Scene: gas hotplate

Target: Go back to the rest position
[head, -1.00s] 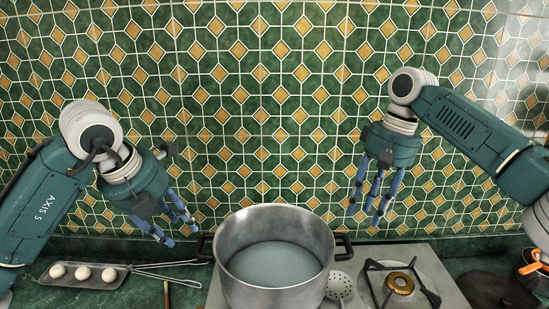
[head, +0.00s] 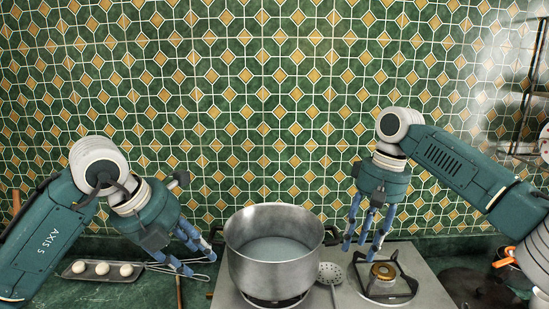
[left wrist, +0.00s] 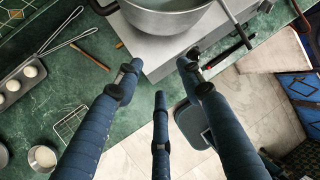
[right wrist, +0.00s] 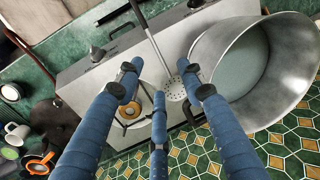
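A large steel pot (head: 272,268) holding greyish liquid stands on the gas hotplate (head: 430,292) in the head view. It also shows at the top of the left wrist view (left wrist: 165,18) and at the right of the right wrist view (right wrist: 225,45). My left gripper (head: 193,258) hangs left of the pot, with its blue fingers spread and nothing between them. My right gripper (head: 366,240) hangs right of the pot, over the hotplate's right side. Its fingers are also spread and empty in the right wrist view. Both grippers appear apart from the pot.
A slotted spoon (head: 331,274) lies between the pot and the right burner (head: 384,273). A dark pan lid and orange-handled item (head: 508,257) are at the right. The tiled wall is behind.

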